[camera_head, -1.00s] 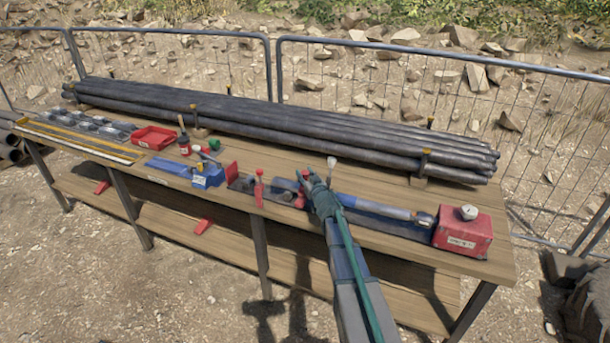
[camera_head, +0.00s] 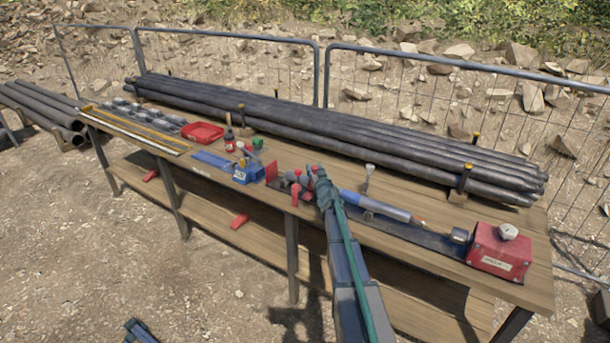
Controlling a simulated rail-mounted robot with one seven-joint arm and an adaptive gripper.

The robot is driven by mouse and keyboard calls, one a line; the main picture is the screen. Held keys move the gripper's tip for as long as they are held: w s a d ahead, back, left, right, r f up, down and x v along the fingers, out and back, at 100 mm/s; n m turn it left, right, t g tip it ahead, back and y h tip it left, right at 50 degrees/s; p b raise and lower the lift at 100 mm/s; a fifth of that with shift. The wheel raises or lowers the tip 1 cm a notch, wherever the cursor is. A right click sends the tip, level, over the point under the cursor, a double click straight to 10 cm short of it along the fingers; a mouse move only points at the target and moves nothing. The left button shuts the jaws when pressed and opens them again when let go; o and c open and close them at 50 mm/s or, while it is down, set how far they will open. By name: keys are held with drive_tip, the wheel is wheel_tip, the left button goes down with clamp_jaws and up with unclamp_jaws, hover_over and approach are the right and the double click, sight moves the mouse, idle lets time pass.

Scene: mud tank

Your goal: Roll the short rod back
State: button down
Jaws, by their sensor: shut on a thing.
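The short rod (camera_head: 380,207) is a blue-grey cylinder with a narrow, coppery right end. It lies lengthwise along the front part of the bench, over a dark rail (camera_head: 420,238). My gripper (camera_head: 323,190) is at the rod's left end and is shut on it; my own wrist and arm hide the fingertips and that end. The rod's right end stands apart from the grey round fitting (camera_head: 459,235) on the left side of the red box (camera_head: 497,252). Red clamp parts (camera_head: 296,190) stand close to the left of my gripper.
An upright grey lever (camera_head: 368,178) stands just behind the rod. A stack of long dark rods (camera_head: 330,135) lies along the back of the bench. A blue vice (camera_head: 246,172), a red tray (camera_head: 202,132) and small bottles (camera_head: 230,140) are farther left. Bare wood (camera_head: 460,270) shows along the front edge.

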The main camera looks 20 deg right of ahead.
drive_tip(key=shift+s, duration=0.1)
drive_tip(key=c, duration=0.7)
unclamp_jaws()
drive_tip(key=s, duration=0.4)
drive_tip(key=s+a, duration=0.1)
drive_tip(key=s, duration=0.3)
drive_tip(key=s+a, duration=0.1)
drive_tip(key=s, duration=0.3)
drive_tip(key=shift+w, duration=0.1)
